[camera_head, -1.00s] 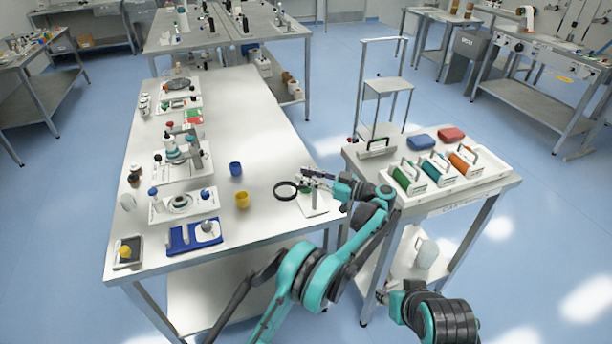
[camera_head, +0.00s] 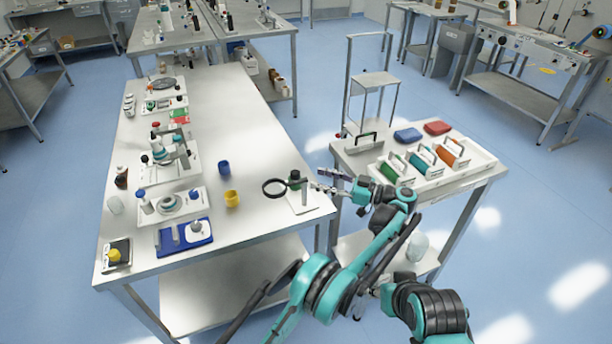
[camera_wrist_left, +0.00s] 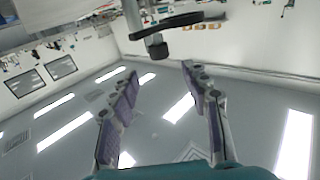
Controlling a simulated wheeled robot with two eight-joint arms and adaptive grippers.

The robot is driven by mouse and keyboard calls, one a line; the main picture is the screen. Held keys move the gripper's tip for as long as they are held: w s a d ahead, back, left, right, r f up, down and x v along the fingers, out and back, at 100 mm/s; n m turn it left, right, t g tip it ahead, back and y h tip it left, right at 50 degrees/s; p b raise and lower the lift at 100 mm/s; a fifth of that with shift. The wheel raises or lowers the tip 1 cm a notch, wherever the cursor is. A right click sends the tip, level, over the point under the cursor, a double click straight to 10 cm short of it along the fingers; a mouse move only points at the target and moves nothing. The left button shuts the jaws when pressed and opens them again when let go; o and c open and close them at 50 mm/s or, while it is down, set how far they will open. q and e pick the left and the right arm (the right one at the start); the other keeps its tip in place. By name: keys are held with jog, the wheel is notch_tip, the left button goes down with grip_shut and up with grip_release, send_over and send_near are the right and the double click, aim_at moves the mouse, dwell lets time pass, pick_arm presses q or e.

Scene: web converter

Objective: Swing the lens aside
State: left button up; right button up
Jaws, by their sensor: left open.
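The lens is a round black-rimmed magnifier (camera_head: 275,188) at the right front of the white table. A short arm joins it to a dark stand (camera_head: 295,180) on a white base plate (camera_head: 304,204). My left gripper (camera_head: 321,180) is open and empty just right of the stand, level with the lens arm. In the left wrist view, the dark rim of the lens (camera_wrist_left: 172,22) and a dark knob (camera_wrist_left: 156,48) show just beyond the open fingers (camera_wrist_left: 159,74). I cannot tell whether anything touches. My right arm is at the bottom, its gripper not visible.
A yellow cup (camera_head: 232,198) and a blue cup (camera_head: 224,168) stand left of the lens. A blue tray (camera_head: 172,240) and several instruments line the table's left side. On the right, a side table holds a white tray (camera_head: 470,172) with coloured spools.

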pick_arm(q)
jog(key=v, duration=0.3)
jog(key=shift+r, duration=0.1)
dwell(0.3)
jog(key=w+a+r+m+t+h, duration=0.1)
jog(key=w+a+r+t, duration=0.2)
jog(key=r, duration=0.5)
jog(key=w+a+r+m+t+h, duration=0.15)
jog(key=w+r+t, duration=0.25)
jog(key=r, duration=0.5)
jog(key=w+a+r+m+t+h, duration=0.1)
jog(key=w+a+r+t, duration=0.2)
jog(key=r, duration=0.5)
jog(key=s+r+m+t+h, duration=0.45)
jog(key=r+m+h, duration=0.5)
jog(key=h, duration=0.25)
jog(key=s+a+f+g, duration=0.4)
jog(key=s+a+f, duration=0.2)
jog(key=s+f, duration=0.5)
jog(key=s+a+f+g, duration=0.5)
jog(key=s+f, duration=0.7)
jog(key=s, duration=0.3)
jog(key=s+a+f+g+h, duration=0.1)
jog(key=s+a+f+g, duration=0.4)
jog(key=s+f, duration=0.6)
jog(key=s+a, duration=0.2)
jog(key=s, duration=0.1)
jog(key=shift+a+f+m, duration=0.15)
jog(key=shift+a+m, duration=0.15)
jog(key=shift+a, duration=0.1)
